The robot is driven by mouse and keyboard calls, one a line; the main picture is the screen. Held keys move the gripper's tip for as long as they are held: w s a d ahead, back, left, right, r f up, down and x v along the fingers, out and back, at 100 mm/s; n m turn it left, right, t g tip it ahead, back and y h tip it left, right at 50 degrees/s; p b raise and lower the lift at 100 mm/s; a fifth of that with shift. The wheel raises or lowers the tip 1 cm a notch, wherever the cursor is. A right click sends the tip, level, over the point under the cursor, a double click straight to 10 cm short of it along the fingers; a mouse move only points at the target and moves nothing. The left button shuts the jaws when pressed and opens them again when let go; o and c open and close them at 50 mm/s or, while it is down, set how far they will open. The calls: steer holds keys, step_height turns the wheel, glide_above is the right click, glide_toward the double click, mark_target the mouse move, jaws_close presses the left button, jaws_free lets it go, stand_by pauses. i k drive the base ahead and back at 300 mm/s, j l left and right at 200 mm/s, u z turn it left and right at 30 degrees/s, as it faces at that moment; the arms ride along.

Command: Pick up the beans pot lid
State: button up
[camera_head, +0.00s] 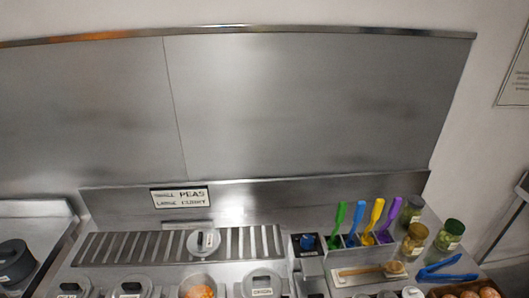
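A grey round lid with a dark handle (203,242) lies on the slatted steel rack (150,246); its small label is too small to read. In front of it, at the bottom edge, is an uncovered pot (185,291) with orange-brown food inside. Lidded pots stand in the same row: one at the far left (70,287), one beside it (131,288), and one right of the open pot (262,284). Their labels are too small to read surely, so I cannot tell which lid is the beans lid. The bottom edge cuts the pots off. My gripper is out of view.
A holder with green, blue, yellow and purple handled utensils (365,226) stands at the right. Jars (449,235), blue tongs (447,270) and a tray with a brush-like tool (368,273) are near it. A black pot (14,261) stands far left. A steel splashback (300,110) rises behind.

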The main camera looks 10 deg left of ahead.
mark_target(203, 242)
steer(key=u, duration=1.45)
